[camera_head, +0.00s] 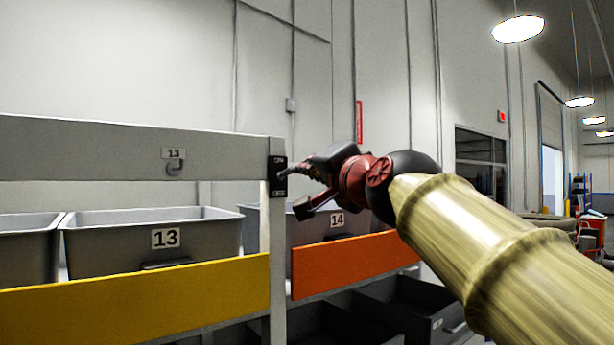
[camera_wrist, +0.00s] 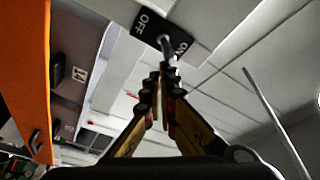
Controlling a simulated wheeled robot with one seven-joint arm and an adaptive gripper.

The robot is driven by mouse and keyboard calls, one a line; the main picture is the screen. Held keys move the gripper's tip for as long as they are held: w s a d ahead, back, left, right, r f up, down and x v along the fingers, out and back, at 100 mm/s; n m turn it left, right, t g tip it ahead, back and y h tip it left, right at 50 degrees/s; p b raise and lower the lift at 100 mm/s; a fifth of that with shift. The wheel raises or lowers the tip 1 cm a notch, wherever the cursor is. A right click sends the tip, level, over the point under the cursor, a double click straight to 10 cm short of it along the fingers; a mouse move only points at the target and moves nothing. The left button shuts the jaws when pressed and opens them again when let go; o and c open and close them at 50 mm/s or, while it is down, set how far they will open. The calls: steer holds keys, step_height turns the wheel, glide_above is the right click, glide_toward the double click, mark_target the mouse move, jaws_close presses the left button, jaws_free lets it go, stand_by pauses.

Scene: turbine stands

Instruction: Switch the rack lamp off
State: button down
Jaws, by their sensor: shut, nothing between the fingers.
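The lamp switch (camera_head: 278,176) is a small black plate on the upright rack post, with white lettering too small to read in the head view. In the wrist view the switch plate (camera_wrist: 145,21) is marked OFF at the left end and ON at the right. A short grey lever (camera_wrist: 168,46) sticks out between the labels, its end close to the ON lettering. My gripper (camera_wrist: 161,78) is shut and empty, its fingertips right by the lever's end; I cannot tell whether they touch. In the head view my gripper (camera_head: 300,188) is just right of the switch.
Grey bin 13 (camera_head: 105,242) stands behind a yellow panel (camera_head: 140,300); bin 14 (camera_head: 312,258) stands behind an orange panel (camera_head: 350,264). A hook (camera_head: 175,168) labelled 13 is on the grey top rail (camera_head: 90,150). Dark bins sit lower. Open space lies above the rail.

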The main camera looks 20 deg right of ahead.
steer(key=shift+f+m+t+b, duration=0.3)
steer(key=shift+f+t+b, duration=0.4)
steer(key=shift+b, duration=2.35)
steer(key=shift+f+b, duration=0.45)
steer(key=shift+b, duration=1)
steer(key=shift+r, duration=0.15)
